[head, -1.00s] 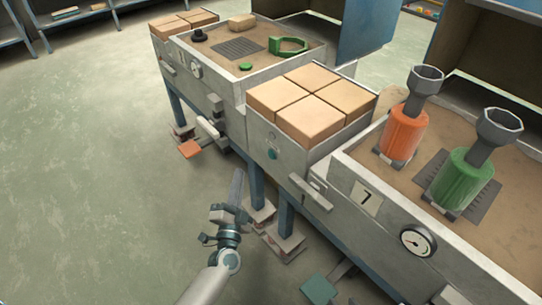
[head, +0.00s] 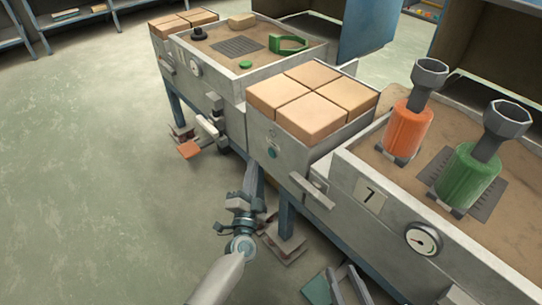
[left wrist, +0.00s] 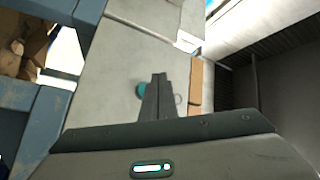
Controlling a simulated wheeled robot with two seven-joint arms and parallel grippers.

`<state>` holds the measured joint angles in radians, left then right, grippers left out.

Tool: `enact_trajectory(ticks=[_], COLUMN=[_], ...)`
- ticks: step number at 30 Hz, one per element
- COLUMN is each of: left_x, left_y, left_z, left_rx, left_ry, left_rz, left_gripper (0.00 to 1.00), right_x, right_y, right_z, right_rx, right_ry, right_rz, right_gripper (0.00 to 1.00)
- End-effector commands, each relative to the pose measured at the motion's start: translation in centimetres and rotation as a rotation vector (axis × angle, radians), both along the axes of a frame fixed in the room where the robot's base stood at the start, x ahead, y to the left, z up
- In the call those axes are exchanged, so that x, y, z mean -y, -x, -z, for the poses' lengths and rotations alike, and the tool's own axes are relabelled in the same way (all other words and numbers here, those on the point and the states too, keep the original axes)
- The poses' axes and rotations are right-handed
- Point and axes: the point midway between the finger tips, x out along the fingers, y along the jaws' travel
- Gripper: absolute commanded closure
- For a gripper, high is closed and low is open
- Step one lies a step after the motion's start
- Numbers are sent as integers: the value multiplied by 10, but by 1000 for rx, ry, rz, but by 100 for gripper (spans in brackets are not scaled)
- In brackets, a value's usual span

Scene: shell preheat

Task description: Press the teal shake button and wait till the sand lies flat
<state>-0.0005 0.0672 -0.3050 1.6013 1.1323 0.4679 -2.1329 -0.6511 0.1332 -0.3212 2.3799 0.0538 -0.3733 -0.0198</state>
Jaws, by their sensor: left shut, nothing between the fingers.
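The teal shake button (head: 272,152) is a small round button on the front of the grey unit under the tan blocks. It also shows in the left wrist view (left wrist: 141,90), partly hidden behind my fingers. My left gripper (head: 252,168) is shut and empty, just below and left of the button in the head view. In the left wrist view its fingertips (left wrist: 159,76) overlap the button's edge; I cannot tell whether they touch. My right gripper (head: 346,270) is at the bottom edge, fingers apart. Brown sand (head: 440,130) lies in the number 7 box; its flatness is unclear.
An orange shell (head: 406,132) and a green shell (head: 464,178) stand in the sand box with dark funnels on top. A gauge (head: 423,240) and a grey handle (head: 312,190) are on the unit fronts. A teal pedal (head: 316,290) is low down. Open floor lies left.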

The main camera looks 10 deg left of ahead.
Motion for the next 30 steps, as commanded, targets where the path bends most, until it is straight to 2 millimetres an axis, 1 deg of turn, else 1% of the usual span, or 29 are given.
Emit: enact_trajectory(ticks=[3, 7, 12, 30], left_x=[6, 14, 20, 21], left_y=[-8, -18, -25, -27], left_z=[-1, -1, -1, 0], left_rx=[1, 1, 0, 1], left_ry=[2, 1, 1, 1], left_rz=[0, 0, 0, 1], left_gripper=[100, 100, 100, 100], right_x=[-3, -1, 0, 1], right_y=[-2, -1, 0, 0], right_z=[-10, -5, -1, 1], right_rx=[57, 25, 4, -4], right_ry=[-18, -8, 0, 3], right_rz=[0, 0, 0, 0], right_gripper=[69, 69, 69, 69])
